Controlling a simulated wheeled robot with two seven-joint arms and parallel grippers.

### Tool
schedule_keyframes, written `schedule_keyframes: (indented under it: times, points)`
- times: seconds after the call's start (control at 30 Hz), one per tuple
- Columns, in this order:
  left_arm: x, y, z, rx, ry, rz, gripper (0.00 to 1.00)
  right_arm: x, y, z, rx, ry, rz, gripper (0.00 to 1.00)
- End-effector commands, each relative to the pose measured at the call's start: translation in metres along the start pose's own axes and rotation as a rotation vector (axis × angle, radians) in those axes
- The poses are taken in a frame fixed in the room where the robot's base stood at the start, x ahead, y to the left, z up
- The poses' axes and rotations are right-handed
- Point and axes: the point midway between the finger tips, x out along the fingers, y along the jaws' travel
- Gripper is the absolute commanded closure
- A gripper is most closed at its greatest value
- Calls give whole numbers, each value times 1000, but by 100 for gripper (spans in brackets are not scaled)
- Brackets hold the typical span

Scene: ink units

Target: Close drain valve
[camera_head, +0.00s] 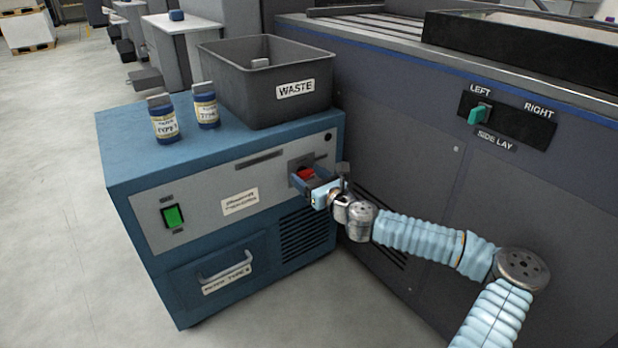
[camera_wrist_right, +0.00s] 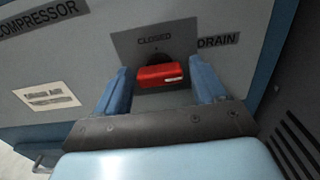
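The drain valve's red handle (camera_head: 306,174) is on the front panel of the blue cabinet. In the right wrist view the handle (camera_wrist_right: 161,76) lies roughly level across a grey plate (camera_wrist_right: 155,42) marked "CLOSED" at the top, beside a "DRAIN" label (camera_wrist_right: 218,41). My right gripper (camera_head: 312,182) is in front of the valve. In the wrist view its two blue fingers (camera_wrist_right: 160,80) stand on either side of the handle, open, with a gap seen at each side. The gripper partly hides the valve plate in the head view. My left gripper is not in view.
The blue cabinet (camera_head: 135,150) carries a grey waste bin (camera_head: 245,92) and two ink bottles (camera_head: 162,119). A green switch (camera_head: 173,216) and a drawer handle (camera_head: 224,267) are on its front. The dark press (camera_head: 430,150) stands close on the right.

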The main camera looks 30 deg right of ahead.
Motion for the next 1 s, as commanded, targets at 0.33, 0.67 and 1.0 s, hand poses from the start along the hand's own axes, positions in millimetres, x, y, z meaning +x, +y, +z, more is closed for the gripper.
schedule_keyframes:
  times: [0.33,0.67,1.0]
  points:
    - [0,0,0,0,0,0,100,0,0,0,0,0,0,79]
    - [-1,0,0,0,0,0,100,0,0,0,-62,1,0,79]
    - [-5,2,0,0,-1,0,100,0,0,0,-316,1,0,79]
